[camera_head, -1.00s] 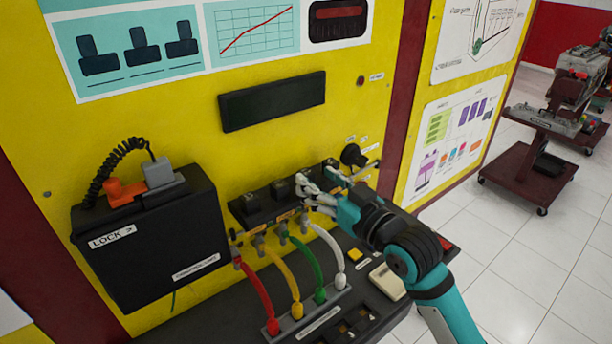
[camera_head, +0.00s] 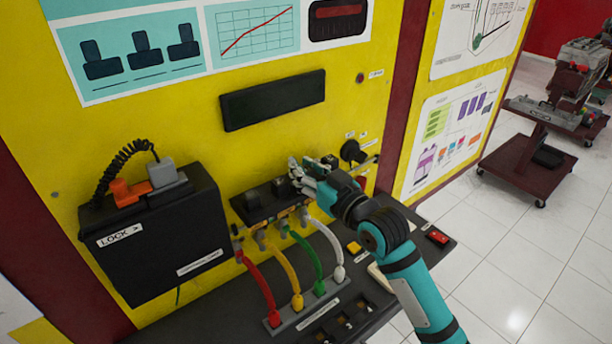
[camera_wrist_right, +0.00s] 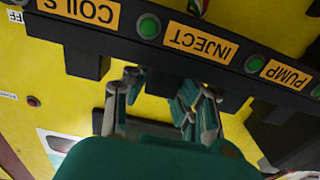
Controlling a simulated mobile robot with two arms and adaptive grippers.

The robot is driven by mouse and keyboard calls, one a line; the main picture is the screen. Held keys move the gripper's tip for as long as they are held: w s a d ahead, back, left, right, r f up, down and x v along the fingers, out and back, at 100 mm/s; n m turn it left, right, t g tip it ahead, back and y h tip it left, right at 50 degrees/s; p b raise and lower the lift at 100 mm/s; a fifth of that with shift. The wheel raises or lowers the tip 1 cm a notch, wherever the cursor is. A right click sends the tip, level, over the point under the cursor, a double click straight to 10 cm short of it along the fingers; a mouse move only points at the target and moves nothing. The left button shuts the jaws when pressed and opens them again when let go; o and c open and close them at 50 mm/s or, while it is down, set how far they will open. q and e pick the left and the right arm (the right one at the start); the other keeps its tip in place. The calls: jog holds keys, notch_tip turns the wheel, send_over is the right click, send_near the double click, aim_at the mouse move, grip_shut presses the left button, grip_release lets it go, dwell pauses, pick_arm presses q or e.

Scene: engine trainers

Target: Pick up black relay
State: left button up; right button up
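A black rail (camera_head: 268,214) on the yellow panel carries small black relay blocks. Two show left of my right gripper, the leftmost (camera_head: 250,199) and its neighbour (camera_head: 279,187). My right gripper (camera_head: 299,178) is at the right part of the rail and hides what sits there. In the right wrist view its two fingers (camera_wrist_right: 162,82) stand apart below the upside-down INJECT label (camera_wrist_right: 200,42). Dark material shows between the fingertips, but I cannot tell whether they touch a relay. A black block (camera_wrist_right: 86,63) sits below the COILS label, left of the fingers. My left gripper is out of view.
Red, yellow, green and white cables (camera_head: 318,254) arch below the rail. A black LOCK box (camera_head: 155,240) is on the left. A black knob (camera_head: 351,151) sits right of my gripper. A black display bar (camera_head: 273,101) is above. A cart (camera_head: 530,165) stands far right.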

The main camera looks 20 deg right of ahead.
grip_shut()
